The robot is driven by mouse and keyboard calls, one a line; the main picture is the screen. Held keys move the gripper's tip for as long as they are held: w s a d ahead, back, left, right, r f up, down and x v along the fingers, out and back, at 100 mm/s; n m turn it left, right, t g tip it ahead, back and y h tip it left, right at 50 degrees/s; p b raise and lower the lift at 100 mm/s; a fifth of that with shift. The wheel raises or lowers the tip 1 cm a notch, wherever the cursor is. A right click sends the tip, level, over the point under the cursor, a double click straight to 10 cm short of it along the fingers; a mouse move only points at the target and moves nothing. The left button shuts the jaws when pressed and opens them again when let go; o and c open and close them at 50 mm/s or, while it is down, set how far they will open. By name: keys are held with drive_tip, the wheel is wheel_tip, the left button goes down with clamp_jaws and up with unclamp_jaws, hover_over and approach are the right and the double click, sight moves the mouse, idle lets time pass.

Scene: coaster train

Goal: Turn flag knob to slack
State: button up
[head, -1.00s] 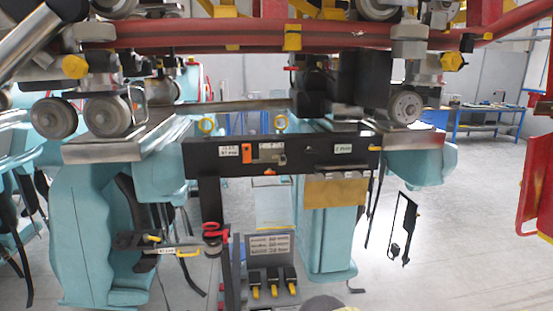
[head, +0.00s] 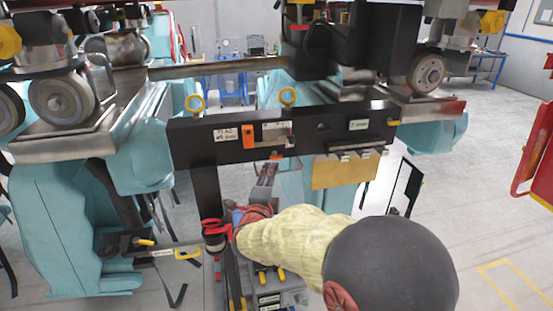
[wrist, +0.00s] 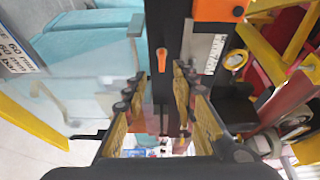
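A black crossbar (head: 340,127) spans the middle of the head view. A small orange knob (head: 276,157) sits at its lower edge; it also shows in the wrist view (wrist: 162,60). A larger orange block (head: 248,137) is on the bar's face, beside a white label (head: 225,134) too small to read surely. I cannot tell from lettering which orange part is the flag knob. My gripper (head: 267,166) points up at the small knob from below. In the wrist view its fingers (wrist: 158,76) are apart, with the knob in line between their tips. Contact is not visible.
A red-topped post (head: 215,228) and a box with yellow levers (head: 270,275) are near my arm.

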sight(276, 159)
drive_tip(key=w, duration=0.5)
drive_tip(key=w+d, duration=0.1)
drive_tip(key=w, duration=0.1)
drive_tip(key=shift+w+r, duration=0.1)
drive_tip(key=shift+w, duration=0.3)
drive_tip(key=shift+a, duration=0.1)
drive_tip(key=shift+c, duration=1.2)
drive_tip(key=c, duration=0.4)
clamp_jaws()
